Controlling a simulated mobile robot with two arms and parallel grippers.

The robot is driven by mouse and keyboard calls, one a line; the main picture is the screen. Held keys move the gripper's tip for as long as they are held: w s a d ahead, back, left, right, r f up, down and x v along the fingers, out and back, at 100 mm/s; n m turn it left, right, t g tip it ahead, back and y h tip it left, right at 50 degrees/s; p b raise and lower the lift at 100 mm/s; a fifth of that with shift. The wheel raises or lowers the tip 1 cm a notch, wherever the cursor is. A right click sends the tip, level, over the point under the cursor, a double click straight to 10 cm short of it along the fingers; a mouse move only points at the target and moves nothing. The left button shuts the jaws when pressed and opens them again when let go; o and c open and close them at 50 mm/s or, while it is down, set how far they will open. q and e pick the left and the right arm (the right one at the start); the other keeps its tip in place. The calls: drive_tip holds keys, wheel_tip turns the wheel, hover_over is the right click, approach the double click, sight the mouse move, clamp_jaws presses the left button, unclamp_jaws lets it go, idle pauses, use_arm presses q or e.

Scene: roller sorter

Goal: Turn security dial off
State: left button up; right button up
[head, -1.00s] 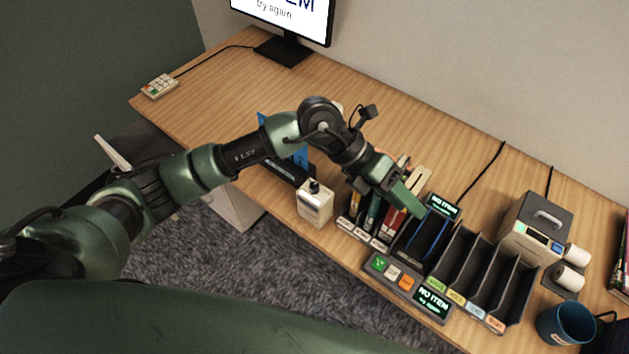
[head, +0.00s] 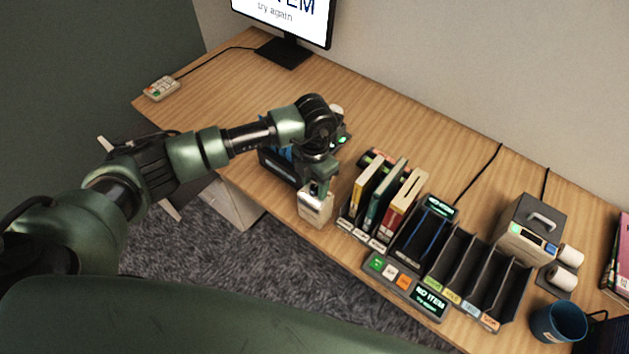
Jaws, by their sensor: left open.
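A small cream box (head: 315,210) stands near the front edge of the desk, left of the book slots. In the earlier frame it shows a dark knob on top, which looks like the security dial. My left gripper (head: 318,190) now points down at the top of this box and hides the knob. The left gripper is open. I cannot tell whether its fingers touch the knob or are around it. My right gripper is not in view.
A sorter (head: 445,262) with several slots, books (head: 385,200) and coloured buttons stands to the right. Behind my wrist is a dark holder with blue items (head: 275,160). A printer-like box (head: 530,228) and blue mug (head: 558,322) stand far right. The back middle desk is clear.

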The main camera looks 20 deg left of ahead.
use_arm(q)
drive_tip(key=shift+f, duration=0.2)
clamp_jaws()
drive_tip(key=shift+n, duration=0.4)
drive_tip(key=shift+f+n+b, duration=0.1)
drive_tip(key=shift+n+b, duration=0.55)
drive_tip(key=shift+n, duration=0.35)
drive_tip(key=n, duration=0.2)
drive_tip(key=shift+n+b, duration=0.3)
drive_tip(key=shift+b, duration=0.1)
drive_tip(key=n+b, duration=0.1)
drive_tip(key=n, duration=0.4)
drive_tip(key=shift+n, duration=0.3)
